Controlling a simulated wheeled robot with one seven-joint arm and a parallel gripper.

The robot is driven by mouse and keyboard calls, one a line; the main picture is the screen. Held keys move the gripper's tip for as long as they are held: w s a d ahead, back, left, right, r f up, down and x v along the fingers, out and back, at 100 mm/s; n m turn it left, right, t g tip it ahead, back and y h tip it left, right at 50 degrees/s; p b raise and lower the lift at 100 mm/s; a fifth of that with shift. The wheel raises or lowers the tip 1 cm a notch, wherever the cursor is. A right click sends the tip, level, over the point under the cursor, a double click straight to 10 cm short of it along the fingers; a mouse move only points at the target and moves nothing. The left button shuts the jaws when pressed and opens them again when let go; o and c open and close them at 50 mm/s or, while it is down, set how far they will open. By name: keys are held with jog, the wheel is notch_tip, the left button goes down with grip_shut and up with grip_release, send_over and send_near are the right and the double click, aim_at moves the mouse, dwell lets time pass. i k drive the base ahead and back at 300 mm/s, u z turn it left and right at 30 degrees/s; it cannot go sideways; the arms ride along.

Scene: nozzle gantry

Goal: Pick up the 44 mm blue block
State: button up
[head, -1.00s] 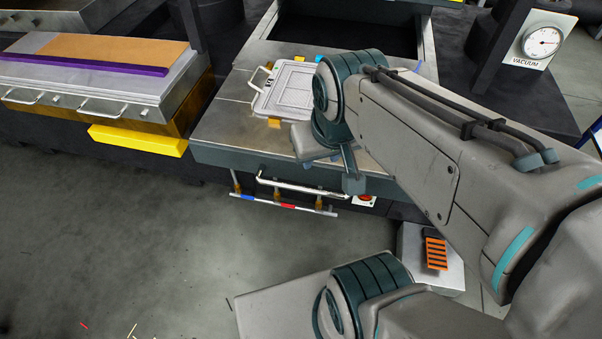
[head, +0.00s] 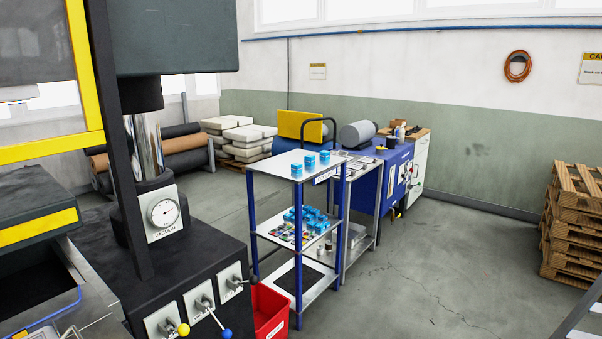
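Three small blue blocks stand apart on the top shelf of a blue-framed shelf cart: a left one (head: 297,169), a middle one (head: 310,161) and a right one (head: 324,156). Several more blue blocks (head: 310,218) sit crowded on the middle shelf. At this distance I cannot tell which block is the 44 mm one. My gripper and arm are not in the head view.
The shelf cart (head: 300,239) has a red bin (head: 268,312) at its foot. A dark press with a vacuum gauge (head: 164,212) and levers fills the left. A blue workbench (head: 392,168) stands behind. Wooden pallets (head: 575,225) stand right. The floor (head: 440,270) between is clear.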

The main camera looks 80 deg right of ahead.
aim_at(296, 167)
jog(key=z, duration=2.6)
jog(key=k, duration=0.4)
jog(key=z, duration=0.75)
jog(key=i, duration=3.15)
jog(key=u, duration=1.2)
jog(key=i, duration=1.3)
jog(key=u, duration=0.7)
